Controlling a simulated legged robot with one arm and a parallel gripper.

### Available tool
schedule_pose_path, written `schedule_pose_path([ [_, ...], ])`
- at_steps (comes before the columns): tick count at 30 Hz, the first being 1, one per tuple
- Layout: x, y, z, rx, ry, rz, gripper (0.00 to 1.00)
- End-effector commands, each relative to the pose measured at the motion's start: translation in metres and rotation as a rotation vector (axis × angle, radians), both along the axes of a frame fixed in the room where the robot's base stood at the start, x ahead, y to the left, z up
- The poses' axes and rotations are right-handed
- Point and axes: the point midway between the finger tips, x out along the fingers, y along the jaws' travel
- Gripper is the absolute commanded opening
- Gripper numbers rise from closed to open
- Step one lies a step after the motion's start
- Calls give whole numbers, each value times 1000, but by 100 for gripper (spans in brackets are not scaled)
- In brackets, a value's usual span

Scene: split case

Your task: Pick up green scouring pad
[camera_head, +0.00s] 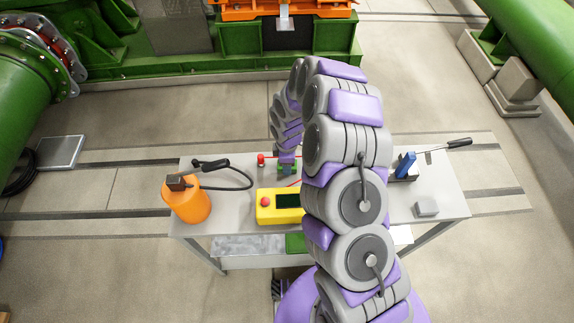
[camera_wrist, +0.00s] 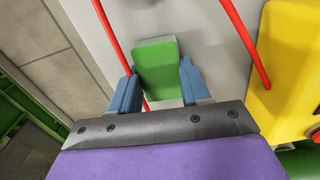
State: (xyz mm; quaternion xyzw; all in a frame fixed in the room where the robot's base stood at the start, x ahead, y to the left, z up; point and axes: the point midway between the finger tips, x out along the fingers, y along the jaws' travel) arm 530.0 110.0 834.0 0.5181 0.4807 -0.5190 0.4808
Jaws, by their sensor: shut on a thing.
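The green scouring pad (camera_wrist: 156,62) sits between the two blue fingers of my gripper (camera_wrist: 158,84) in the wrist view. The fingers are shut on its sides, and its far end sticks out past the fingertips. In the head view my gripper (camera_head: 287,168) is low over the back middle of the grey table (camera_head: 232,215), and a little green shows at its fingers. I cannot tell whether the pad touches the tabletop.
A yellow box (camera_head: 266,212) with a red button and dark screen stands near my gripper. Red cable (camera_wrist: 246,40) runs on both sides of the pad. An orange sprayer (camera_head: 188,203) stands at left, a blue-handled tool (camera_head: 405,165) and grey block (camera_head: 427,207) at right.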

Motion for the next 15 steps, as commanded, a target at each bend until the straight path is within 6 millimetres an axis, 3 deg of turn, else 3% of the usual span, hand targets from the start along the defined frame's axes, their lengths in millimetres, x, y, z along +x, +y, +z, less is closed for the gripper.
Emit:
schedule_pose_path([
  [8, 0, 0, 8, 1, -1, 0, 18],
  [15, 1, 0, 44, 1, -2, 0, 18],
])
